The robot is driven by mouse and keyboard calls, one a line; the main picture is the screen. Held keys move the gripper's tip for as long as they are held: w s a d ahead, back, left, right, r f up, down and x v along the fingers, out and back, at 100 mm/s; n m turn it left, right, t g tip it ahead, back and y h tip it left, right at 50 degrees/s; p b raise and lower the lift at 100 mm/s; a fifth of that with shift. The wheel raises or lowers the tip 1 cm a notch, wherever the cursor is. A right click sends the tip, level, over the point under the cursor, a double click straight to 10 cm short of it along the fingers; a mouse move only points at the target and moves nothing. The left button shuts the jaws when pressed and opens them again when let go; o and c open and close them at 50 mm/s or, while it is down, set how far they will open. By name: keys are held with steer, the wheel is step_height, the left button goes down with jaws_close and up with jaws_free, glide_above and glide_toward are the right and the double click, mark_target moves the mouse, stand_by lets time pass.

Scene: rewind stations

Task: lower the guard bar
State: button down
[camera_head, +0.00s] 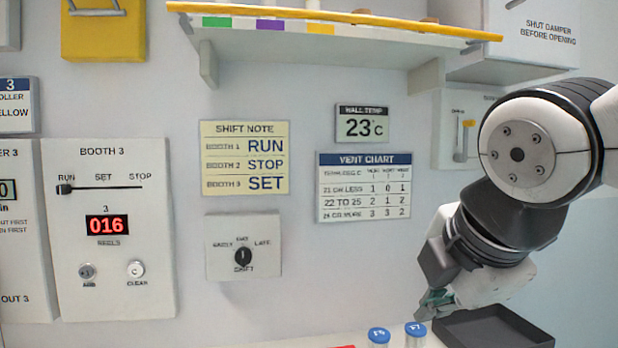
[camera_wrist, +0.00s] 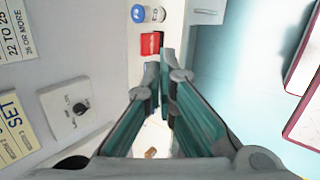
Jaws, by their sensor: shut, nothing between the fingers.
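A long yellow bar (camera_head: 330,20), which looks like the guard bar, runs along the front of the wall shelf (camera_head: 270,40) at the top of the head view. Its right end reaches past the shelf edge. The bar does not show in the wrist view. My gripper (camera_head: 432,303) is low at the right in the head view, above the ledge and well below the bar. In the wrist view its teal fingers (camera_wrist: 160,66) are together at the tips, with nothing between them.
A red block (camera_wrist: 148,45) lies near the bottles. The Booth 3 panel (camera_head: 110,230), a shift dial (camera_head: 243,257) and wall signs are at the left and middle.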

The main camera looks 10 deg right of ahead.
mark_target(357, 19)
steer(key=w+a+r+n+t+p, duration=0.15)
steer(key=r+n+p, duration=0.4)
steer(key=r, duration=0.65)
steer(key=w+a+r+n+t+y+p, duration=0.1)
steer(key=r+n+t+p, duration=0.35)
steer(key=r, duration=0.65)
steer(key=w+a+r+n+p, duration=0.1)
steer(key=a+r+n+p, duration=0.1)
steer(key=r+n+p, duration=0.75)
steer(key=w+f+m+b, duration=0.1)
steer(key=w+m+b, duration=0.15)
steer(key=w, duration=0.65)
steer(key=shift+n, duration=0.5)
steer(key=shift+d+r+p, duration=0.2)
steer(key=shift+r+p, duration=0.3)
steer(key=shift+r, duration=1.55)
